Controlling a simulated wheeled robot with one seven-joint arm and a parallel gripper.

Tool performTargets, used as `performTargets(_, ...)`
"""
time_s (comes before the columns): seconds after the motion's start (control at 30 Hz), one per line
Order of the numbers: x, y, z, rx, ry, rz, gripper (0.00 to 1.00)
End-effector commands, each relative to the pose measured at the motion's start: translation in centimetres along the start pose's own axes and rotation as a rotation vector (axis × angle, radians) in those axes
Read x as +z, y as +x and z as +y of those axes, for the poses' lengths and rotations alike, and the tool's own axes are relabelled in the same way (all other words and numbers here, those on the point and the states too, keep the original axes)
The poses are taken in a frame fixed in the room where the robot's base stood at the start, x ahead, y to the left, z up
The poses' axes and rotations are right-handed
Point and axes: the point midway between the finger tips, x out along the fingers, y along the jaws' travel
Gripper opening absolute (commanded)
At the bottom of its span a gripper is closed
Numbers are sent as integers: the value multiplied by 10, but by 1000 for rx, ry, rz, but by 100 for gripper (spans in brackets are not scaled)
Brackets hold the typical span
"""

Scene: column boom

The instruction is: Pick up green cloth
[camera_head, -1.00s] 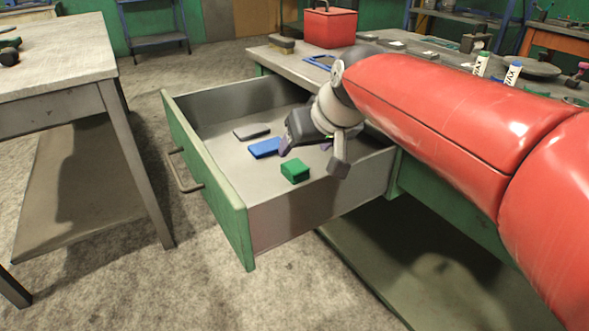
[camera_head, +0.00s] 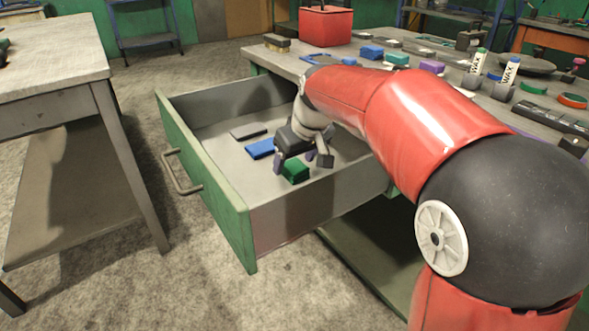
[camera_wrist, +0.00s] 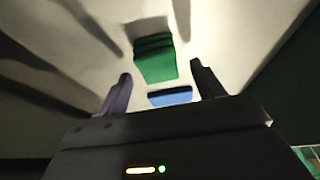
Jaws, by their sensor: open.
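The green cloth (camera_head: 295,171) is a small folded block lying on the floor of the open drawer (camera_head: 236,216), near its front right wall. In the wrist view the green cloth (camera_wrist: 155,58) lies ahead of the fingertips, between their lines and apart from them. My gripper (camera_head: 301,164) is inside the drawer, open and empty, just behind and above the cloth. In the wrist view my gripper (camera_wrist: 160,82) shows two spread fingers. A blue folded cloth (camera_head: 260,148) lies left of the gripper, and it also shows between the fingers in the wrist view (camera_wrist: 170,96).
A dark grey flat piece (camera_head: 248,132) lies farther back in the drawer. The drawer walls close in around the gripper. The workbench (camera_head: 300,62) on the right carries a red box (camera_head: 326,27), wax bottles (camera_head: 508,72) and several other items. Another table (camera_head: 50,55) stands left.

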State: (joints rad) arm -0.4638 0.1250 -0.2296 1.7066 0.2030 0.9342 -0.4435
Motion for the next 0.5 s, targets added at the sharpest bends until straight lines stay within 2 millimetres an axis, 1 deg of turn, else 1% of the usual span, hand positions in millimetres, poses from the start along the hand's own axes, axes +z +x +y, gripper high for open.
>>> performTargets(0.03,8,17,-1,-5,2,-23,67)
performTargets(0.2,8,19,-1,-5,2,-23,67)
performTargets(0.23,8,20,-1,-5,2,-23,66)
performTargets(0.5,9,20,-2,-6,2,-24,31)
